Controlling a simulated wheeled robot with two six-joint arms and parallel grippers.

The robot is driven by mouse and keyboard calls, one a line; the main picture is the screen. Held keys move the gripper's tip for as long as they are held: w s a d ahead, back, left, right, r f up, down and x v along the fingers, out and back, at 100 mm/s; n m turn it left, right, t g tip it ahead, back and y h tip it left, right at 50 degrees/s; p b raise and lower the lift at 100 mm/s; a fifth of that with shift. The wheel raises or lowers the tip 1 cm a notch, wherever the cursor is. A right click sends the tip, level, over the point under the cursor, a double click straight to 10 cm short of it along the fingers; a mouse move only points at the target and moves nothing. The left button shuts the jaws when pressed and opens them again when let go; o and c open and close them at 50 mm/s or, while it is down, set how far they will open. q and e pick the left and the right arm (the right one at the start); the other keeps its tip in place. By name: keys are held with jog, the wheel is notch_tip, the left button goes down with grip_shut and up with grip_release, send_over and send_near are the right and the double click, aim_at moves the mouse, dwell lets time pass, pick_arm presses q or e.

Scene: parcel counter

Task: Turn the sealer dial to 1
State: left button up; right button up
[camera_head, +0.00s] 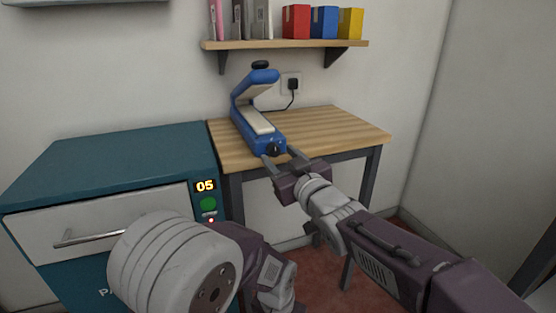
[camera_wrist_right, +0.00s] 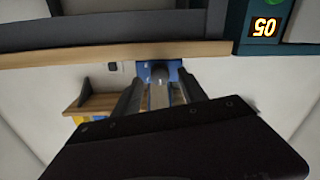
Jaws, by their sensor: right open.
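The blue sealer (camera_head: 254,118) stands on the wooden table with its upper arm raised. Its black dial (camera_head: 272,149) is on the front end, facing me; its setting is too small to read. My right gripper (camera_head: 281,157) is open just in front of the sealer, one finger to each side of the dial. In the right wrist view, which looks upside down, the dial (camera_wrist_right: 159,74) shows between the open fingers (camera_wrist_right: 160,92) against the blue sealer front (camera_wrist_right: 174,66). I cannot tell whether the fingers touch it. My left arm shows at the bottom, but its gripper is not visible.
The wooden table (camera_head: 330,130) is otherwise clear. A teal cabinet (camera_head: 120,155) with a drawer and a display reading 05 (camera_head: 205,186) stands at left. A shelf (camera_head: 285,44) with binders and coloured boxes hangs above. A cord runs to a wall socket (camera_head: 292,84).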

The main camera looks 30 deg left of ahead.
jog(key=shift+x, duration=0.9)
grip_shut()
